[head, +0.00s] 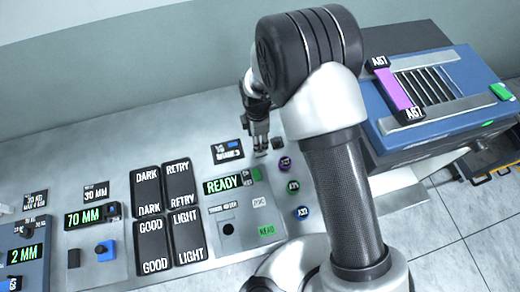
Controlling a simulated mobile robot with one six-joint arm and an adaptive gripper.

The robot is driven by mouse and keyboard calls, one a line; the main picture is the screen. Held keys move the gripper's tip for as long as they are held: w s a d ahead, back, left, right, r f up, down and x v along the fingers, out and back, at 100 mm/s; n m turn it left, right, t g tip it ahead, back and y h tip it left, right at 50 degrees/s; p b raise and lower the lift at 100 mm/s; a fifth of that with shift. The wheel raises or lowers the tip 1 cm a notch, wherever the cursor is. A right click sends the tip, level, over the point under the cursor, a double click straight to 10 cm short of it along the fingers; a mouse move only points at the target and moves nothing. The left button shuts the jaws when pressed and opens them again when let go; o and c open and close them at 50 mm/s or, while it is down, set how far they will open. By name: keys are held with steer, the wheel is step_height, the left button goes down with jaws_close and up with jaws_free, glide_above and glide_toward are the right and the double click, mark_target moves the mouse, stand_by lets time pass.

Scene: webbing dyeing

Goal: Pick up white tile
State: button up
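My gripper (261,149) points down over the back of the grey console, just right of a small dark display. It is small and partly in shadow, so whether its fingers are open or shut on something is unclear. No white tile shows plainly in the head view. A small pale square (259,201) with faint lettering lies on the panel below the READY display (223,184); I cannot tell whether it is the tile. My forearm hides part of the console's right side.
Dark plates marked DARK (146,190), RETRY, GOOD and LIGHT stand left of centre. Round A-numbered buttons (293,187) line the right side. A blue machine (455,80) with a purple-fronted piece (395,91) stands at right. The back left of the console is clear.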

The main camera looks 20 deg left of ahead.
steer(key=shift+s+d+f, duration=0.1)
steer(key=shift+d+f, duration=0.05)
steer(key=shift+f, duration=2.6)
steer(key=shift+c, duration=0.2)
jaws_close()
